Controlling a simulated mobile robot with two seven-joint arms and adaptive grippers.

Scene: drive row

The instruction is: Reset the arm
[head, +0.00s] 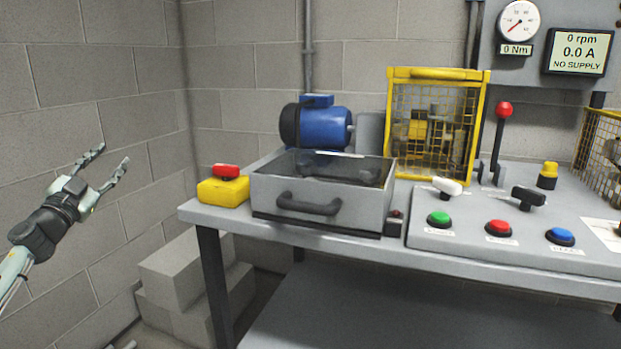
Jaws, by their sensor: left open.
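My left gripper (108,172) is open and empty at the left of the head view. It hangs in the air in front of the block wall, left of the bench and apart from everything on it. My left arm comes in from the lower left edge. My right gripper does not show.
Pale blocks (180,270) stand below left.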

